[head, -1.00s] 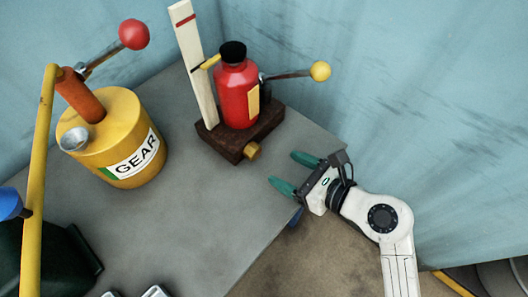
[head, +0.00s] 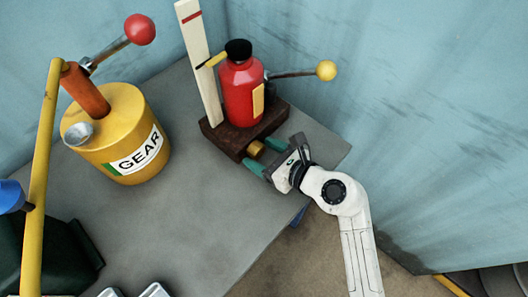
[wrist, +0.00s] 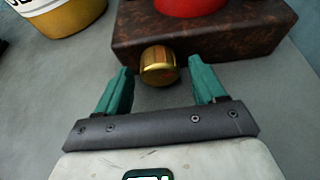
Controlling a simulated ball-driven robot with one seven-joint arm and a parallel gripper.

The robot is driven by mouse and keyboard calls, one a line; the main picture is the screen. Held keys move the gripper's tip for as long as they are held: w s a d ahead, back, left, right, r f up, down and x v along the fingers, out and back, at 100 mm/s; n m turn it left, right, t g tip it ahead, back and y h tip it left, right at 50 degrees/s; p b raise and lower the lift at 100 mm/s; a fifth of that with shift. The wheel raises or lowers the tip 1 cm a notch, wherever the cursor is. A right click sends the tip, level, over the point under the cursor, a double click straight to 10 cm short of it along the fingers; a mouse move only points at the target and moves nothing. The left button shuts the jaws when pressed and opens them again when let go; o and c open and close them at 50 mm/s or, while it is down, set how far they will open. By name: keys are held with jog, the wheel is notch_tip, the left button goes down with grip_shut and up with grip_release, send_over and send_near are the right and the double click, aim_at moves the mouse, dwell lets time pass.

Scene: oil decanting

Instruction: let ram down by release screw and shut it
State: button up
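The red bottle jack (head: 242,92) with a black cap stands on a dark brown base block (head: 226,134). A brass release screw (head: 256,149) sticks out of the base's front face; it also shows in the wrist view (wrist: 158,67). A handle with a yellow ball (head: 326,70) points right from the jack. My gripper (head: 268,156) has its green fingers spread, one on each side of the screw. In the wrist view the fingers (wrist: 160,84) show a clear gap to the screw on both sides, and nothing is held.
A pale upright post (head: 199,66) with a red mark stands beside the jack, with a yellow pointer at it. A yellow GEAR can (head: 110,110) with a red-ball lever and a yellow pole (head: 39,180) stand left. The grey tabletop (head: 190,210) is clear in the middle.

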jog(key=c, duration=1)
jog(key=shift+r+p, duration=0.25)
jog(key=shift+p, duration=0.45)
jog(key=shift+w+d+r+m+g+y+p, duration=0.15)
jog(key=shift+m+g+y+p, duration=0.25)
jog(key=shift+m+p, duration=0.55)
jog(key=shift+f+m+g+y+p, duration=0.3)
jog(key=shift+f+m+y+p, duration=0.1)
jog(key=shift+m+p, duration=0.3)
jog(key=o, duration=1.1)
jog(key=shift+f, duration=0.1)
